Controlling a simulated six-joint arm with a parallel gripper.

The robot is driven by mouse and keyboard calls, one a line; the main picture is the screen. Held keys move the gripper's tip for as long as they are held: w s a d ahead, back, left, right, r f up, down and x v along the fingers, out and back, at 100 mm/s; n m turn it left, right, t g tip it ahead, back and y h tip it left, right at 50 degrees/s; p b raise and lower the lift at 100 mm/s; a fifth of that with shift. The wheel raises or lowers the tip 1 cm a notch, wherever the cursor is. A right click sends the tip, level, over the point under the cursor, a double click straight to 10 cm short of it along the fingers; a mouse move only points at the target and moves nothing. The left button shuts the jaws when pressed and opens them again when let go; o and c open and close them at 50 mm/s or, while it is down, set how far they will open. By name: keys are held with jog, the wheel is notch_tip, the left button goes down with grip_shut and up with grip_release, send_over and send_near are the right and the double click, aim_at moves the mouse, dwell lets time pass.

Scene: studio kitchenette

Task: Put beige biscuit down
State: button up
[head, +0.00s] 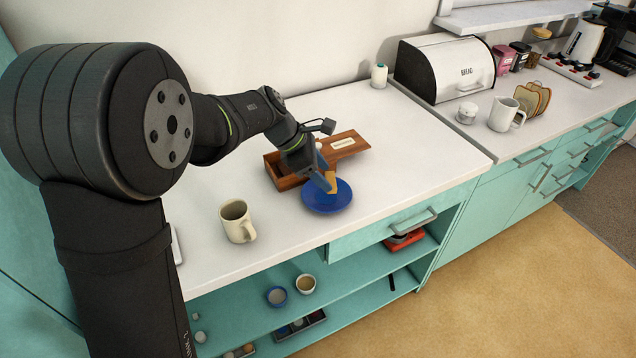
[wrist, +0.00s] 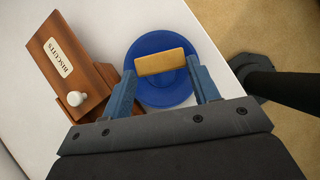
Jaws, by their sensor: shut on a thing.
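The beige biscuit (wrist: 160,62) is a golden-tan bar held crosswise between the two blue fingers of my gripper (wrist: 158,78) in the wrist view. My gripper is shut on it. The biscuit (head: 331,182) also shows in the head view, over the blue plate (head: 327,204). The plate (wrist: 160,98) lies beneath it in the wrist view. I cannot tell whether the biscuit touches the plate. A wooden biscuit box (head: 285,181) stands just behind and left of the plate, with its labelled lid (wrist: 62,58) bearing a white knob.
A cream mug (head: 237,221) stands left of the plate near the counter's front edge. A white bottle (head: 379,76) is by the wall. A bread bin (head: 447,70), a white mug (head: 503,115) and a toast rack stand farther right.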

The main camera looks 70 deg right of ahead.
jog(key=shift+w+d+f, duration=0.3)
jog(key=shift+w+f, duration=0.1)
jog(key=shift+w, duration=0.15)
jog(key=shift+f, duration=1.9)
jog(key=shift+f, duration=0.15)
jog(key=o, duration=1)
jog(key=shift+c, duration=0.2)
jog(key=shift+r, duration=0.2)
jog(key=v, duration=1.2)
jog(key=shift+f, duration=0.1)
